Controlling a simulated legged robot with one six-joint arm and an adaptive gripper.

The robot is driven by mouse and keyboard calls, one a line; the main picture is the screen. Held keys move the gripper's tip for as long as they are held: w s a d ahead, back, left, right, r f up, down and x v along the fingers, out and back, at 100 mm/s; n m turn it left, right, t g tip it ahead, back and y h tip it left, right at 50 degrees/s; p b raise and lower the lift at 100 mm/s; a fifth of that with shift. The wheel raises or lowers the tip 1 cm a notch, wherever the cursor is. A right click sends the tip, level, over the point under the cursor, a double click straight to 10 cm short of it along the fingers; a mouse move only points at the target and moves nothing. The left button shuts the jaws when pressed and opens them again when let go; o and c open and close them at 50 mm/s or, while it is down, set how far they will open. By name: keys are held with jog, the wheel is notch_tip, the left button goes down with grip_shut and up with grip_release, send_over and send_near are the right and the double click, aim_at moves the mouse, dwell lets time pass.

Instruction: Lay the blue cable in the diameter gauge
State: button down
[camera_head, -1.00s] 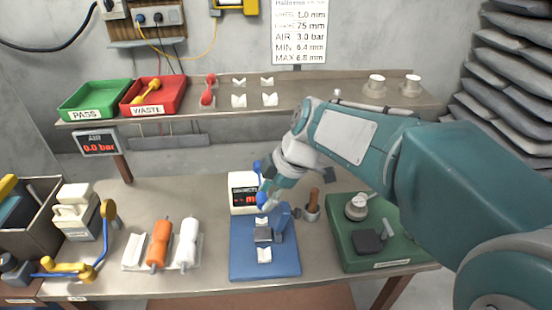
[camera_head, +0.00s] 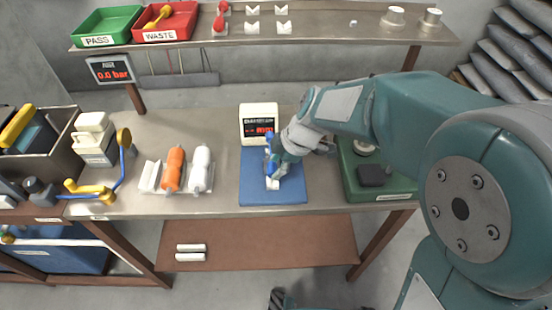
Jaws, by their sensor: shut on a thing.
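The diameter gauge is a blue base plate (camera_head: 256,192) on the bench with a cream display box (camera_head: 258,113) at its back showing red digits. A small white V-shaped rest (camera_head: 272,184) shows near the plate's front. My gripper (camera_head: 277,160) is over the plate, in front of the display box, and is shut on the blue cable (camera_head: 269,150). My gripper hides the rest of the cable and the gauge's middle, so I cannot tell whether the cable touches the gauge.
An orange spool (camera_head: 173,169) and a white spool (camera_head: 199,170) lie left of the gauge. A green plate (camera_head: 393,188) with a dark block is to the right. The back shelf holds a green PASS tray (camera_head: 107,26), a red WASTE tray (camera_head: 165,22) and a red cable (camera_head: 220,18).

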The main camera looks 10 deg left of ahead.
aim_at(271, 183)
jog(key=shift+f, duration=2.05)
jog(key=shift+f, duration=0.25)
jog(key=shift+c, duration=0.7)
grip_release()
jog(key=v, duration=1.2)
jog(key=shift+w+a, duration=0.1)
